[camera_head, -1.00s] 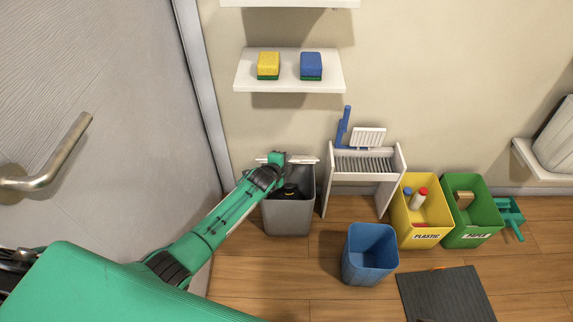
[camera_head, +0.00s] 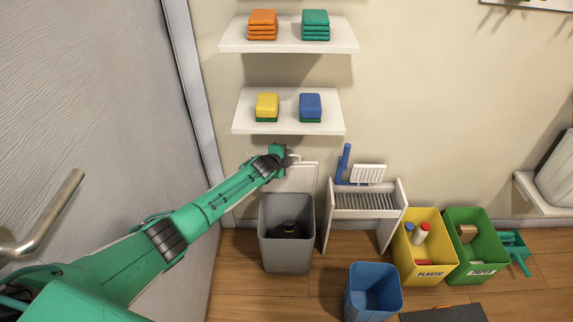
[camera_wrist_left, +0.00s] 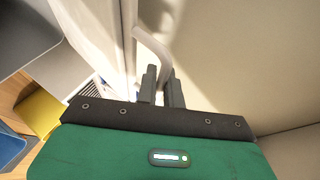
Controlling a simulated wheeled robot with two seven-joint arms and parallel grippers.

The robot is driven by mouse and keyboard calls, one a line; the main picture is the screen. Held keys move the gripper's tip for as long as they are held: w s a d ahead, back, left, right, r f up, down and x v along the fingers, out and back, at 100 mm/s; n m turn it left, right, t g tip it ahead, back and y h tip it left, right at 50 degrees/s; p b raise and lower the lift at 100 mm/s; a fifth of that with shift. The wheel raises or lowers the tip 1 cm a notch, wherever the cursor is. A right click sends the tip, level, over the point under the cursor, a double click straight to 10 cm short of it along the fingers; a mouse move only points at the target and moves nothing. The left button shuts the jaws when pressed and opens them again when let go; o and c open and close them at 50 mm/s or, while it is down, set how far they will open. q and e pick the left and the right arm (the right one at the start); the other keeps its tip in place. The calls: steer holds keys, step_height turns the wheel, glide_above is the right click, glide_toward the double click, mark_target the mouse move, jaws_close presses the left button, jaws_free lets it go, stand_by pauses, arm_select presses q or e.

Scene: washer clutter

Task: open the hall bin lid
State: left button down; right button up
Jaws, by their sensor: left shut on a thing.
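The grey hall bin (camera_head: 285,248) stands on the floor by the wall, its top open and a dark object (camera_head: 289,229) inside. Its white lid (camera_head: 301,178) stands up at the bin's back, near the wall, partly hidden by my arm. My left gripper (camera_head: 291,158) is at the lid's upper edge. In the left wrist view, my left gripper's fingers (camera_wrist_left: 161,88) are shut on the lid's pale curved handle (camera_wrist_left: 153,48). My right gripper is in neither view.
A white rack (camera_head: 364,212) stands right of the bin. A blue bin (camera_head: 372,292), a yellow bin (camera_head: 424,246) and a green bin (camera_head: 476,245) stand farther right. A shelf (camera_head: 288,124) with two sponges is above the lid. A grey door (camera_head: 100,130) is at left.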

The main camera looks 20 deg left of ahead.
arm_select(q)
steer(key=shift+w+a+r, duration=0.15)
steer(key=shift+w+a, duration=0.05)
steer(key=shift+w, duration=0.75)
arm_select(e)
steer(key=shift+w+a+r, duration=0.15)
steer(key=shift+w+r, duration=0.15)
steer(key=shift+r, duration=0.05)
